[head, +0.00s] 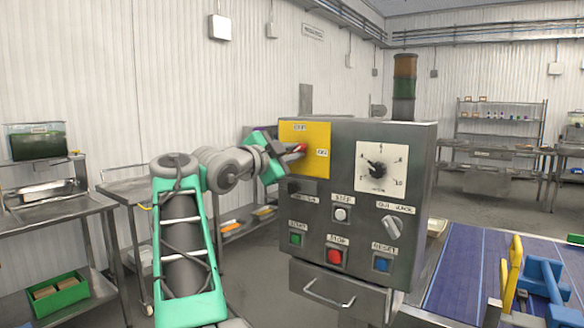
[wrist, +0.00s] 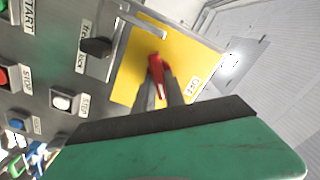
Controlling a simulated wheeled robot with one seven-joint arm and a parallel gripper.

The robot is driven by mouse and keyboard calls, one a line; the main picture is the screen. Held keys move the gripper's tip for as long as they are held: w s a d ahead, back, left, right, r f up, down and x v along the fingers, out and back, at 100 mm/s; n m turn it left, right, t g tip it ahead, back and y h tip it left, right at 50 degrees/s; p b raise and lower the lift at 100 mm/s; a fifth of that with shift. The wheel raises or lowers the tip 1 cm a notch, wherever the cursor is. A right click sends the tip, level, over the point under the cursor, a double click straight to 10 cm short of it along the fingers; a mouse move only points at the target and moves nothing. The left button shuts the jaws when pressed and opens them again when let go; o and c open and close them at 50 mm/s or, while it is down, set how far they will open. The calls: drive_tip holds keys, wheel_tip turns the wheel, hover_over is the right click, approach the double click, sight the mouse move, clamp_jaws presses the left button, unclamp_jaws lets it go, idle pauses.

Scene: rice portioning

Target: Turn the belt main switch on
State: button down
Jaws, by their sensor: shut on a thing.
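The belt main switch is a red handle (head: 301,148) on a yellow plate (head: 318,170), at the upper left of the grey control box's front. In the wrist view the red handle (wrist: 156,66) stands between my two grey fingers, against the yellow plate (wrist: 190,57). My gripper (head: 288,152) reaches in from the left and is shut on the handle; it also shows in the wrist view (wrist: 159,88). An "OFF" label (wrist: 193,87) is on the plate beside the handle. The fingers cover part of the handle, so I cannot tell its exact angle.
The control box (head: 350,226) also has a dial (head: 381,166), a black selector (wrist: 97,47), a grey knob (head: 391,226) and several push buttons close to my gripper. A signal tower (head: 404,85) stands on top. A blue belt (head: 462,265) runs at the right.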

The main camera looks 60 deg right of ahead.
drive_tip(key=shift+f+m+b, duration=0.15)
drive_tip(key=shift+m+b, duration=1.05)
drive_tip(key=shift+m, duration=0.65)
drive_tip(key=shift+f+m+b, duration=0.15)
drive_tip(key=shift+m+b, duration=1)
drive_tip(key=shift+m, duration=0.7)
drive_tip(key=c, duration=1.4)
unclamp_jaws()
drive_tip(key=shift+r, duration=0.1)
drive_tip(key=shift+a, duration=0.1)
drive_tip(key=w+a+b, duration=0.1)
drive_tip(key=a, duration=0.6)
drive_tip(key=shift+a, duration=0.3)
